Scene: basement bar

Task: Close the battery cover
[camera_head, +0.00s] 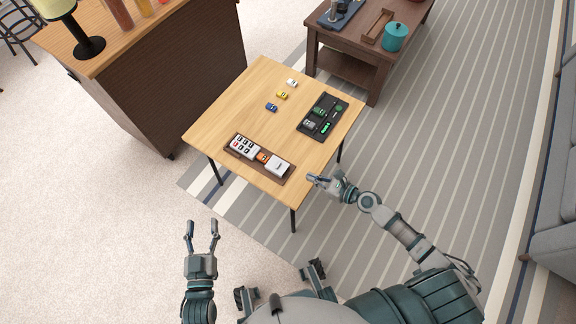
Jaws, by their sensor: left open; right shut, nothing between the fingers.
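A white device (243,146) with several dark and red buttons lies in a shallow brown tray (289,180) at the near edge of the small wooden table. A small orange piece (263,157) sits beside it, and a white piece (279,166), which looks like the battery cover, lies at the tray's right end. At this size I cannot tell how the cover joins the device. My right gripper (311,179) is shut and empty, just right of the tray near the table's edge. My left gripper (202,223) is open and empty, off the table over the carpet.
A black tray (343,98) with green and grey items lies on the table's right side. White (292,83), yellow (282,95) and blue (271,107) toy cars stand toward the back. A bar counter (165,85) is at left, and a dark coffee table (345,65) stands behind.

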